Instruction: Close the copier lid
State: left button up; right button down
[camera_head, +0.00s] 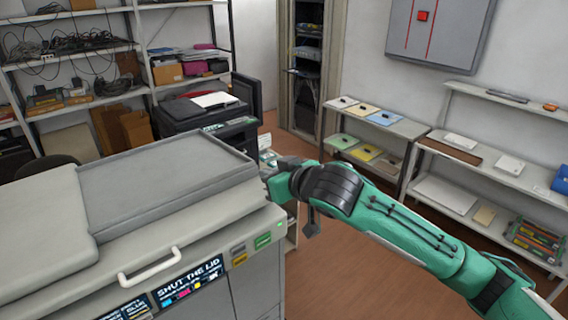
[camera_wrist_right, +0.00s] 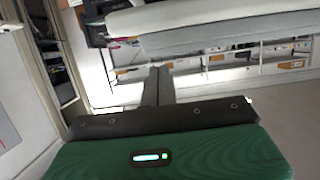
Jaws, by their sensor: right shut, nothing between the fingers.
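The large grey copier (camera_head: 185,225) fills the lower left of the head view. Its flat grey lid (camera_head: 165,180) lies low and nearly level on top; I cannot tell whether a small gap remains under it. A white handle (camera_head: 150,266) sits at the front. My right gripper (camera_head: 270,172) is at the lid's right end, shut and empty; contact cannot be told. In the wrist view its shut fingers (camera_wrist_right: 158,86) point toward pale slabs, probably the copier's top. My left gripper is not in view.
A black printer (camera_head: 205,110) stands behind the copier. Shelves of cables and boxes (camera_head: 75,85) line the back left. Low white shelves (camera_head: 480,165) with papers and devices stand along the right wall. The brown floor (camera_head: 335,265) between is clear.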

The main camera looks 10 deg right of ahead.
jog(key=f, duration=0.2)
jog(key=f+p, duration=0.1)
jog(key=shift+s+d, duration=0.25)
jog(key=shift+s, duration=0.1)
jog(key=shift+f, duration=0.2)
jog(key=shift+w+a, duration=0.1)
